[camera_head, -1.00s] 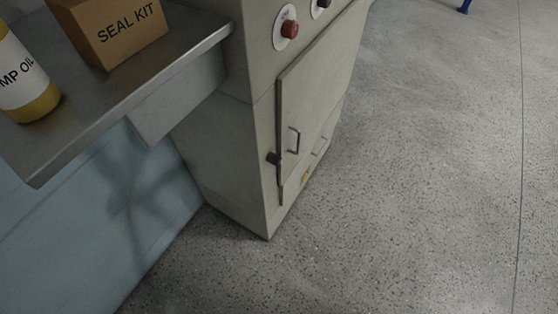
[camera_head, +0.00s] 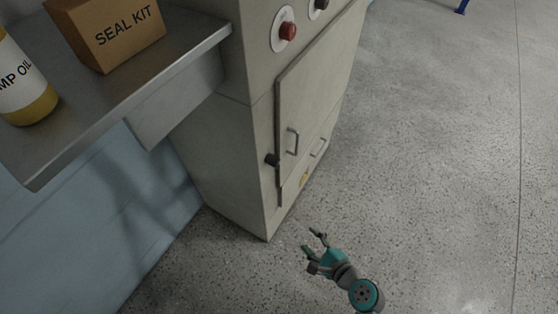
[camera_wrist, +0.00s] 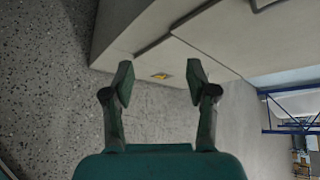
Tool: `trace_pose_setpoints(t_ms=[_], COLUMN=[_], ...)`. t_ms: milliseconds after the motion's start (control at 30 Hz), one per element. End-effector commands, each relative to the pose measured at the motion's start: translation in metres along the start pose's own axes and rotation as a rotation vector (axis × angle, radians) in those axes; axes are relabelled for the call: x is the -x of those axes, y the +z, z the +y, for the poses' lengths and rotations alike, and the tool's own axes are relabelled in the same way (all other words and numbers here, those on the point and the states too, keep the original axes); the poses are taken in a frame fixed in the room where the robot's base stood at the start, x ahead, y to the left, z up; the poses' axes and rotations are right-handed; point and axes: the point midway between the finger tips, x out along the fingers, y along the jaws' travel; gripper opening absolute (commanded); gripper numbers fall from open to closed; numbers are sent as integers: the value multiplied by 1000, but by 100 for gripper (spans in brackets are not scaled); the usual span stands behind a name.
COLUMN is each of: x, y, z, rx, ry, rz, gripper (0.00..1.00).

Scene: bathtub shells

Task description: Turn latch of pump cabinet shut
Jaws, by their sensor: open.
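The grey pump cabinet (camera_head: 222,155) stands on the floor, its door (camera_head: 308,105) looking closed or nearly so. A small dark latch knob (camera_head: 271,160) sits at the door's left edge, low down. A metal handle (camera_head: 292,141) is on the door to its right. My gripper (camera_head: 312,242) is open and empty, in front of and below the door, apart from the cabinet. In the wrist view my gripper's fingers (camera_wrist: 158,84) are spread, with the cabinet's lower part beyond them. The latch cannot be made out in the wrist view.
A metal shelf (camera_head: 190,50) juts out left of the cabinet, carrying a seal kit box (camera_head: 105,30) and a pump oil bottle (camera_head: 22,85). A red button (camera_head: 288,31) is above the door. The floor to the right is clear.

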Motion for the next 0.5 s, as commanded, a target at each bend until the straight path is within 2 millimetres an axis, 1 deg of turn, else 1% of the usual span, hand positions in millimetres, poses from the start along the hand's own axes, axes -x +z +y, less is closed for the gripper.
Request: trace_pose_setpoints(t_ms=[33, 100, 167, 200, 333, 400, 500], x=[-14, -30, -42, -49, -64, -69, -71], y=[2, 8, 14, 18, 33, 40, 49], z=[-16, -34, -51, -64, -106, -128, -152], rx=[-74, -187, -280, -342, -516, -590, -669], ry=[-1, 12, 28, 40, 91, 121, 162], rz=[-47, -121, -187, -231, -375, -443, -520], gripper=[57, 57, 57, 57, 57, 57, 57])
